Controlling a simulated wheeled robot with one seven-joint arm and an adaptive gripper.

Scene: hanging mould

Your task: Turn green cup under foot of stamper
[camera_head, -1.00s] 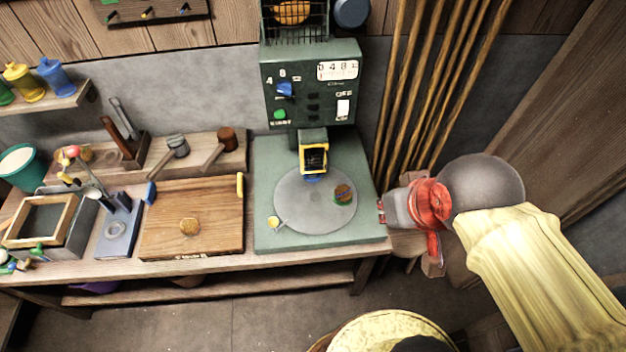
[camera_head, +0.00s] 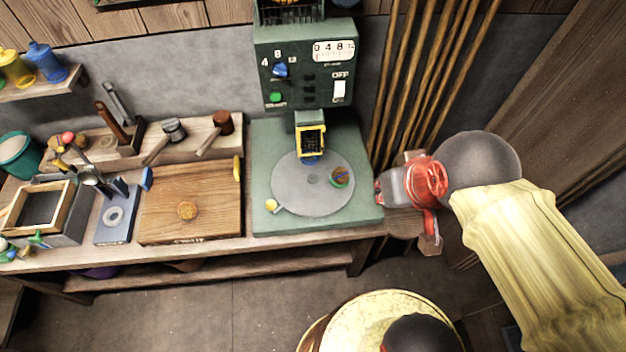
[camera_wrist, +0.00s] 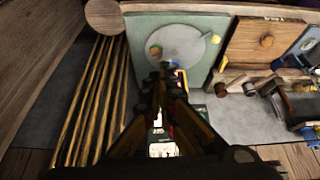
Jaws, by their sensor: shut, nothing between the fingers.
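The green cup (camera_head: 340,177), small with an orange-brown top, sits on the right side of the grey round disc (camera_head: 295,200). It also shows in the wrist view (camera_wrist: 155,52). The stamper (camera_head: 310,138), with a yellow frame and a blue foot (camera_head: 312,160), hangs over the back part of the disc. The cup is to the right of the foot, not under it. My gripper (camera_head: 382,190) is shut and empty, right of the machine's green base, apart from disc and cup. In the wrist view my gripper (camera_wrist: 167,72) points towards the disc.
The green control box (camera_head: 305,70) stands behind. Wooden poles (camera_head: 425,80) lean on the wall at the right. A wooden board (camera_head: 190,215) lies left of the machine.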

